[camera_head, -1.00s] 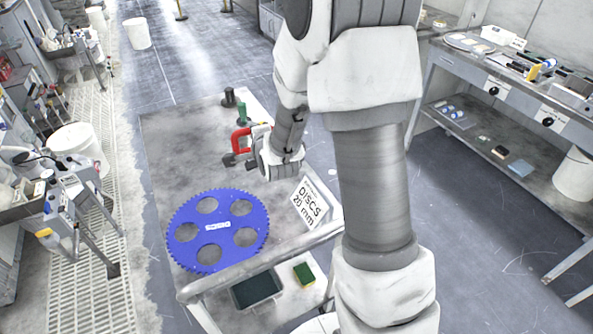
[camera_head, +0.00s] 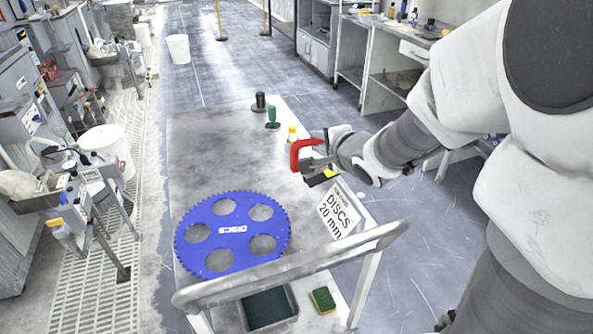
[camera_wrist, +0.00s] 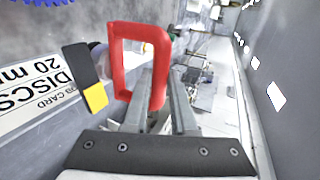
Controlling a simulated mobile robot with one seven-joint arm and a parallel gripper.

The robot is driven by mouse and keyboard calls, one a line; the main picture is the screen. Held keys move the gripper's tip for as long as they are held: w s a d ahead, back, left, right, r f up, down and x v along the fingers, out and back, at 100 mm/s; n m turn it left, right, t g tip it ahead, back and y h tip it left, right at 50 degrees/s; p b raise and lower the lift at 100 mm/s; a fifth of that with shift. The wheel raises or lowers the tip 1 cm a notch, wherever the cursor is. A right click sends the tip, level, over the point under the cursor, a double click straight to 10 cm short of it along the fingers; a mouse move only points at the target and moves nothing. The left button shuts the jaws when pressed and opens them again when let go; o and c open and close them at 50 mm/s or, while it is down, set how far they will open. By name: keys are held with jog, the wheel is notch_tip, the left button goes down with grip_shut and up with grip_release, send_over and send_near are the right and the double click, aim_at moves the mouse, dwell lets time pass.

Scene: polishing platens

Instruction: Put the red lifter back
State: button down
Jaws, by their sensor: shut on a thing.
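The red lifter (camera_head: 297,152) shows as a red loop handle over the right side of the grey cart top (camera_head: 225,150). It also shows in the wrist view (camera_wrist: 115,60), upright across my fingers. My gripper (camera_head: 318,162) is shut on it; in the wrist view the two grey fingers (camera_wrist: 164,98) meet the loop's lower part. A black and yellow piece (camera_wrist: 92,85) shows left of the loop; I cannot tell if it belongs to the lifter. A green lifter-like tool (camera_head: 272,117) and a black knob-shaped one (camera_head: 260,102) stand at the cart's far end.
A blue disc carrier (camera_head: 234,229) lies on the near cart top. A "DISCS 20 mm" card (camera_head: 338,210) stands at the right edge. A yellow-capped bottle (camera_head: 292,133) stands behind the lifter. The cart handle (camera_head: 290,266) crosses the front. The cart's left middle is clear.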

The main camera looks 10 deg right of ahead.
jog(key=w+f+b, duration=0.7)
jog(key=w+f, duration=0.3)
jog(key=w, duration=0.1)
jog(key=shift+w+a+f, duration=0.25)
jog(key=shift+w+f, duration=0.05)
jog(key=shift+f, duration=0.15)
jog(key=c, duration=0.7)
grip_release()
jog(key=shift+s+f, duration=0.1)
jog(key=shift+c, duration=0.2)
